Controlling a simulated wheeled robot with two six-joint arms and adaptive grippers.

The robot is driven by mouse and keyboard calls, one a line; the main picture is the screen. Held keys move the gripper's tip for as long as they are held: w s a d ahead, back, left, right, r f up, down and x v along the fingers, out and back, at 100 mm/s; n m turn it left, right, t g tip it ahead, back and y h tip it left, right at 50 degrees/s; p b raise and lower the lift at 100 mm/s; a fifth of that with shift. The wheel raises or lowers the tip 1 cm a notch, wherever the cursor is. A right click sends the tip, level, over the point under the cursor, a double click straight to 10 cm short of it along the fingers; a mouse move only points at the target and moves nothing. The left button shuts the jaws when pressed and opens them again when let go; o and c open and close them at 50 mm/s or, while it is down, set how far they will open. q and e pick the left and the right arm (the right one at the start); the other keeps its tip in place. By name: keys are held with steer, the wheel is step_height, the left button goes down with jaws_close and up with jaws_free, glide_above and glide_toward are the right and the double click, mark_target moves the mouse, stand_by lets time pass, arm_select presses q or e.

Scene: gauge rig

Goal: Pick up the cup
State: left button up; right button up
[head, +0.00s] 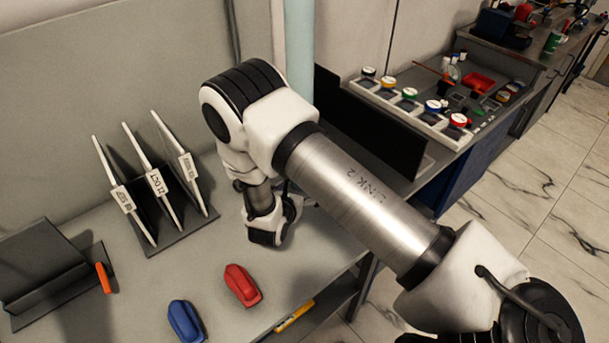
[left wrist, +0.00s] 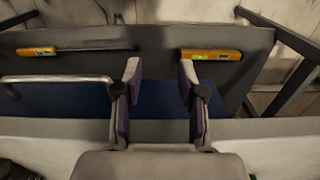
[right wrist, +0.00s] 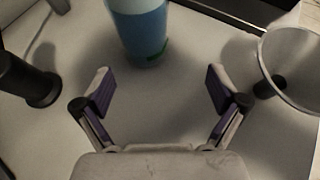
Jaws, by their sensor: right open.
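A wide-rimmed grey conical vessel on a dark stem (right wrist: 290,68) stands at the right of the right wrist view; I cannot tell whether it is the cup or a funnel. A small green mug-like thing (head: 553,42) stands on the far bench in the head view. My right gripper (right wrist: 160,90) is open and empty above the grey bench, left of the conical vessel. In the head view its fingers are hidden behind my own arm. My left gripper (left wrist: 159,78) is open and empty in front of a bench edge; it is outside the head view.
A black cylindrical piece (right wrist: 27,82) is at left. A plate rack (head: 177,240), a red block (head: 242,285) and a blue block (head: 186,320) occupy the bench.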

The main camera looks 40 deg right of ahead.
steer(key=w, duration=0.2)
steer(key=w+t, duration=0.1)
steer(key=shift+d+r+n+p, duration=0.25)
steer(key=shift+n+p, duration=0.05)
steer(key=shift+p, duration=0.05)
steer(key=shift+w+d+p, duration=0.1)
steer(key=shift+d+p, duration=0.2)
steer(key=shift+p+x, duration=0.85)
steer(key=shift+x, duration=0.4)
steer(key=shift+w+d+f, duration=0.8)
steer(key=shift+d+f, duration=0.15)
steer(key=shift+d, duration=0.05)
arm_select(q)
step_height(320, 180, up, 2)
steer(key=shift+r, duration=0.15)
arm_select(e)
steer(key=shift+a, duration=0.1)
steer(key=shift+s+r, duration=0.15)
steer(key=c, duration=0.4)
arm_select(q)
steer(key=shift+s, duration=0.1)
arm_select(e)
steer(key=c, duration=0.8)
